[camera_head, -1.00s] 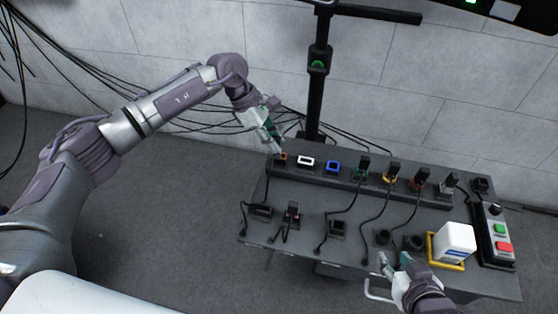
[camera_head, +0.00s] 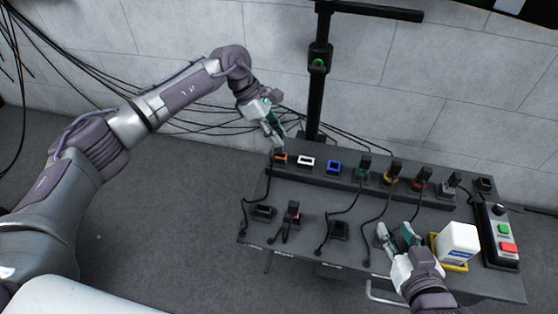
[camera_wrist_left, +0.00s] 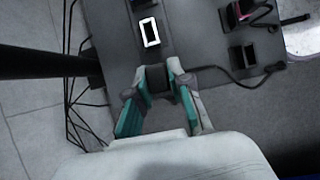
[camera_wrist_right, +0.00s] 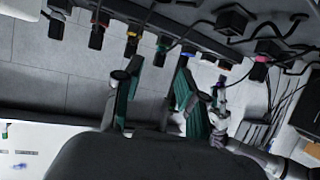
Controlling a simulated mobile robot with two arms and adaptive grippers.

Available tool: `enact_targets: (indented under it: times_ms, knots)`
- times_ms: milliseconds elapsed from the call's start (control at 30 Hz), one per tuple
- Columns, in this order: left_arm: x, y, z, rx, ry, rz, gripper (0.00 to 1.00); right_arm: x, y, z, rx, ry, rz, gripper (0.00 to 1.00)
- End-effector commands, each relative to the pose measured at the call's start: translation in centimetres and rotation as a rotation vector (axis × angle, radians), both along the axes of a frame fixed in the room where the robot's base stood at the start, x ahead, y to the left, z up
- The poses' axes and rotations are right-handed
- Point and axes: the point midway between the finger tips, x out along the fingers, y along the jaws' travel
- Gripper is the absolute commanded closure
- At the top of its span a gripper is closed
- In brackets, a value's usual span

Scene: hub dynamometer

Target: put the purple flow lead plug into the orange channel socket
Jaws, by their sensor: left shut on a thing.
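The orange channel socket (camera_head: 280,158) is at the left end of the socket strip. My left gripper (camera_head: 279,143) is just above it, pointing down. In the left wrist view its fingers (camera_wrist_left: 160,66) are shut on a dark plug (camera_wrist_left: 157,79) with a black cable. No purple mark shows on this plug, and the orange socket is hidden there. I cannot tell whether the plug is in the socket or above it. My right gripper (camera_head: 397,231) is open over the front right of the bench; its fingers are apart and empty in the right wrist view (camera_wrist_right: 152,70).
White (camera_head: 306,162) and blue (camera_head: 333,167) sockets have no plugs; several sockets further right hold cabled plugs. A pink-marked plug (camera_head: 293,208) stands in a front holder. A white box (camera_head: 458,241) in a yellow frame and a button panel (camera_head: 500,240) stand at right.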

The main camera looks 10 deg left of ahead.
Motion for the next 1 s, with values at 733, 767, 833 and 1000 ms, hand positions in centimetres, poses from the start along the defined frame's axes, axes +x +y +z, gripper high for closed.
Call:
enact_targets:
  times_ms: [733, 767, 833, 1000]
  knots:
    - [0.9, 0.0, 0.0, -0.001, 0.000, 0.000, 1.00, 1.2, 0.7, 2.4, 0.036, -0.145, 0.010, 0.60]
    - [0.9, 0.0, 0.0, -0.001, 0.000, 0.000, 1.00, 1.2, 0.7, 2.4, 0.036, -0.145, 0.010, 0.60]
    - [0.9, 0.0, 0.0, -0.001, 0.000, 0.000, 1.00, 1.2, 0.7, 2.4, 0.036, -0.147, 0.010, 0.60]
    - [0.9, 0.0, -0.3, -0.001, 0.000, 0.000, 1.00, 1.4, 0.8, 3.0, 0.046, -0.187, 0.012, 0.60]
